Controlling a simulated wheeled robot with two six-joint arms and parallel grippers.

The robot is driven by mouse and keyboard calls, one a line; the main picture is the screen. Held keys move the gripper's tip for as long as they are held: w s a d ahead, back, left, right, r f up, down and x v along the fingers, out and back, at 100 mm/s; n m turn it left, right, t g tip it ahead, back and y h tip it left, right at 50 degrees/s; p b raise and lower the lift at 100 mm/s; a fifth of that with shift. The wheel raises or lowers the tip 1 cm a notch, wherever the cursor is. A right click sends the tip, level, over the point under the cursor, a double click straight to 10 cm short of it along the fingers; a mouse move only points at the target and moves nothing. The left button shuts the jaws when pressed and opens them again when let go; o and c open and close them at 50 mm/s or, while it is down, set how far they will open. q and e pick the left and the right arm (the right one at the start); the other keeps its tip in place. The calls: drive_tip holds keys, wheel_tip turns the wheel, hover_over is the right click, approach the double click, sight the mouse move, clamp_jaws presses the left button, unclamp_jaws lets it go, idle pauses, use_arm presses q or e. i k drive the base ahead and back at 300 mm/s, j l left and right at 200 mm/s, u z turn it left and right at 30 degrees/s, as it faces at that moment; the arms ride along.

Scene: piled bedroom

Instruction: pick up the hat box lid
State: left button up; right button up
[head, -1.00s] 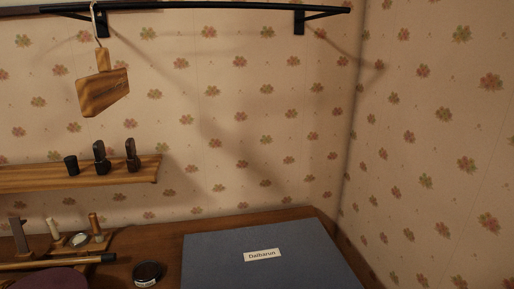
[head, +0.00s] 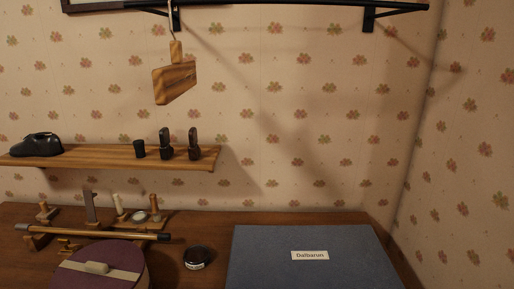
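A round plum-coloured lid (head: 122,262) is at the lower left of the head view, cut off by the bottom edge. It has a pale band across it and a small light wooden handle (head: 96,267) in the middle. It looks like the hat box lid. What lies under it, and whether it sits on a box, cannot be seen. Neither of my grippers is in view.
A blue-grey box (head: 270,262) labelled "Dalbarun" lies on the wooden surface to the right. A dark round tin (head: 196,258) sits between it and the lid. A wall shelf (head: 110,160) hangs above.

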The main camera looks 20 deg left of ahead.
sight(98, 269)
drive_tip(key=u, duration=1.65)
